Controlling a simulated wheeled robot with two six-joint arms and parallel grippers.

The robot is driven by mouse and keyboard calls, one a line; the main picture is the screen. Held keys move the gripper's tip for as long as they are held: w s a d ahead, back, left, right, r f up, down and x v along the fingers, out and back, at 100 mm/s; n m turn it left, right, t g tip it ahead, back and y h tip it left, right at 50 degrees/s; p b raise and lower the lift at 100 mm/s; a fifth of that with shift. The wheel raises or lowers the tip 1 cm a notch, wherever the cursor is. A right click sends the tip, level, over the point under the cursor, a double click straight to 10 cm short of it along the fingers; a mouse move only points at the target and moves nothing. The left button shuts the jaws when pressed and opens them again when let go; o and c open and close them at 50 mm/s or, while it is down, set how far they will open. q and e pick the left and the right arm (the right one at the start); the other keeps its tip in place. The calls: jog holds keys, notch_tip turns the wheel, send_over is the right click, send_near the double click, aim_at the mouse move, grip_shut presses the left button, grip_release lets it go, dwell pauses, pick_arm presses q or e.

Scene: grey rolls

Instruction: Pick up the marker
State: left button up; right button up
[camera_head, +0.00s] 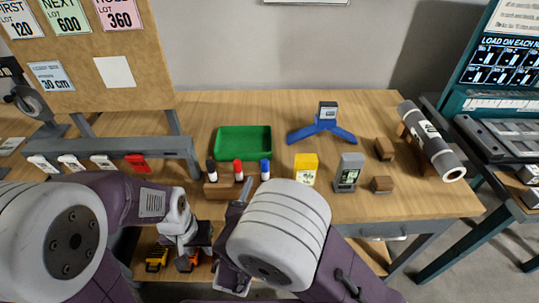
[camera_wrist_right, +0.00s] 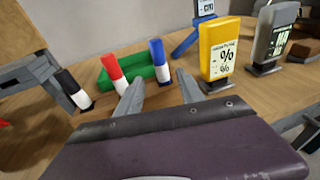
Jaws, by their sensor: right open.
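Three markers stand upright in a small wooden holder (camera_head: 220,190) near the front of the table: a black one (camera_head: 211,169), a red one (camera_head: 238,170) and a blue one (camera_head: 265,168). In the right wrist view, the black (camera_wrist_right: 73,88), red (camera_wrist_right: 115,72) and blue (camera_wrist_right: 159,60) markers stand ahead of my right gripper (camera_wrist_right: 160,93). It is open, with nothing between its fingers, and the blue marker appears beyond the gap. My left gripper (camera_head: 186,240) is low at the front edge, left of the holder; its fingers are not clear.
A green tray (camera_head: 243,153) lies behind the markers. A blue stand (camera_head: 321,131) is behind. A pegboard (camera_head: 95,80) rises at left.

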aim_at(267, 167)
jog(key=shift+w+r, duration=0.1)
jog(key=x, duration=0.8)
jog(key=shift+w+d+b, duration=0.25)
jog(key=shift+d+b, duration=0.05)
grip_shut()
